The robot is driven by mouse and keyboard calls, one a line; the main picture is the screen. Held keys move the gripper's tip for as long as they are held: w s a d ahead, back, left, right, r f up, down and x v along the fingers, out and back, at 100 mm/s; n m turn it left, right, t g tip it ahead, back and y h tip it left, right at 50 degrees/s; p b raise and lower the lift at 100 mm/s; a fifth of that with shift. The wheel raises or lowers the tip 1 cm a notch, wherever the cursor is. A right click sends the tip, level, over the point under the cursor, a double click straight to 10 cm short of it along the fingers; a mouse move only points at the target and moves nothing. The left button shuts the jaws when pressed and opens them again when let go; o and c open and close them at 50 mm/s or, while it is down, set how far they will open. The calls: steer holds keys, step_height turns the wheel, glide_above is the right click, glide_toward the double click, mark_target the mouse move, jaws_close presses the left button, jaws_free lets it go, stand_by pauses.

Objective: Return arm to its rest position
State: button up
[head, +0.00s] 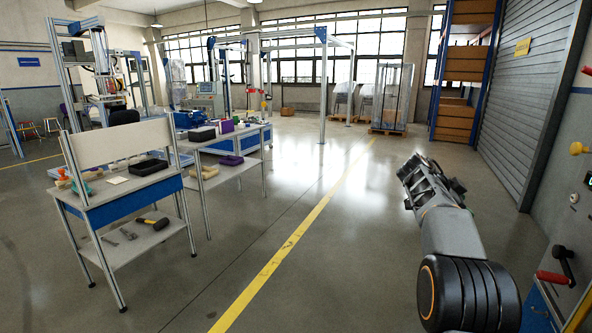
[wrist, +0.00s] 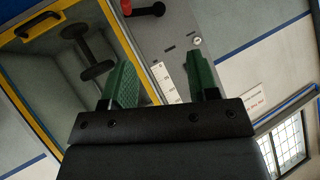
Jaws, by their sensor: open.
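My arm reaches up from the lower right of the head view, with my gripper (head: 418,172) at its far end, held over open floor. In the wrist view my gripper (wrist: 160,85) shows two green fingers standing apart with a gap between them. Nothing is held between them. The wrist view is tilted and looks at a machine front with a yellow-edged window (wrist: 125,45) and a grey panel (wrist: 165,30). The fingertips appear in front of it; I cannot tell how far away it is.
A workbench (head: 125,187) with a black tray (head: 148,167) and a hammer (head: 153,224) on its lower shelf stands at left. A roller shutter (head: 525,100) and a wall panel with a red-handled lever (head: 553,278) are close at right. The middle floor is clear along the yellow line (head: 290,243).

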steer(key=s+a+r+n+t+y+p, duration=0.1)
steer(key=s+a+r+n+y+p, duration=0.2)
steer(key=s+a+r+n+p, duration=0.4)
steer(key=s+a+r+n+t+y+p, duration=0.1)
steer(key=s+a+r+n+y+p, duration=0.3)
steer(key=a, duration=0.5)
steer(key=s+a+f+n+y+p, duration=0.1)
steer(key=s+a+n+y+p, duration=0.1)
steer(key=s+a+n+p, duration=0.3)
steer(key=s+a+f+n+t+y+p, duration=0.1)
steer(key=s+a+n+y+p, duration=0.1)
steer(key=s+a+n+p, duration=0.4)
steer(key=s+a, duration=0.1)
steer(key=s, duration=0.4)
steer(key=shift+s+a+p, duration=0.15)
steer(key=shift+s+p, duration=0.1)
steer(key=shift+p, duration=0.05)
steer(key=shift+r, duration=0.1)
steer(key=shift+c, duration=0.3)
steer(key=shift+c, duration=0.8)
